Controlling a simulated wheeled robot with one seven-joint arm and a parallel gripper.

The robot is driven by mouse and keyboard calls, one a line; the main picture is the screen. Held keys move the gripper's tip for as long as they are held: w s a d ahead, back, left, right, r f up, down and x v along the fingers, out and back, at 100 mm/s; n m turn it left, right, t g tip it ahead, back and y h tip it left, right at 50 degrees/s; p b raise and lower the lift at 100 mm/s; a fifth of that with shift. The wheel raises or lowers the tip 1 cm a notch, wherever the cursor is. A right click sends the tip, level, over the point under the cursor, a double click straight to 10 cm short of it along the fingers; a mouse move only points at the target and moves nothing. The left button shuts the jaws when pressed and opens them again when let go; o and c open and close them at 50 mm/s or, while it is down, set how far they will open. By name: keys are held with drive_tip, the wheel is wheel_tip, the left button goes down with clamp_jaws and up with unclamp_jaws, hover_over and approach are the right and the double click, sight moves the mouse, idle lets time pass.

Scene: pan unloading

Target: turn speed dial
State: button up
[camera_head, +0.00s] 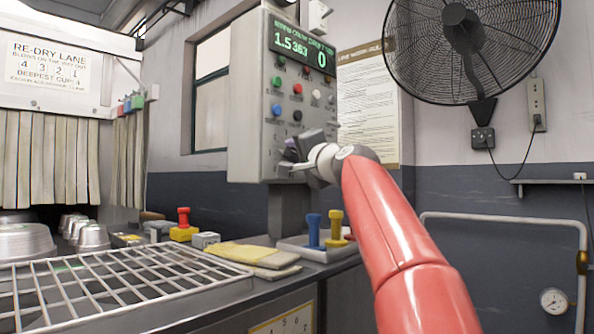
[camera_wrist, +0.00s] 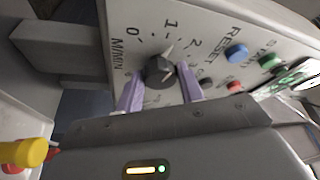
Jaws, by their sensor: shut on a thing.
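The speed dial (camera_wrist: 160,71) is a dark knob on the grey control panel (camera_wrist: 215,25), with marks 0, 1 and 2 around it and "M/MIN" beside it. Its pale pointer line appears to aim between 1 and 2. My gripper (camera_wrist: 160,85) has its two purple fingers on either side of the dial, shut on it. In the head view my gripper (camera_head: 292,155) is at the lower part of the control box (camera_head: 250,90), and it hides the dial. The green display (camera_head: 300,47) reads about 1.5363 and 0.
Several coloured buttons, including a blue one (camera_wrist: 237,53) and a red one (camera_wrist: 235,86), sit close to my fingers. A fan (camera_head: 470,45) hangs at right.

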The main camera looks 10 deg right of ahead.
drive_tip(key=shift+w+d+f+n+t+y+b, duration=0.1)
drive_tip(key=shift+n+y+b, duration=0.1)
drive_tip(key=shift+n+b, duration=0.35)
drive_tip(key=shift+s+a+f+n+t+y+b, duration=0.1)
drive_tip(key=shift+n+y+b, duration=0.15)
drive_tip(key=shift+n, duration=0.45)
drive_tip(key=shift+w+d+n+t+y+b, duration=0.1)
drive_tip(key=shift+n+y+b, duration=0.05)
drive_tip(key=shift+n+b, duration=0.45)
drive_tip(key=shift+r+n, duration=0.1)
drive_tip(key=shift+n, duration=0.25)
drive_tip(key=o, duration=1)
drive_tip(key=b+v, duration=0.4)
drive_tip(key=v, duration=0.4)
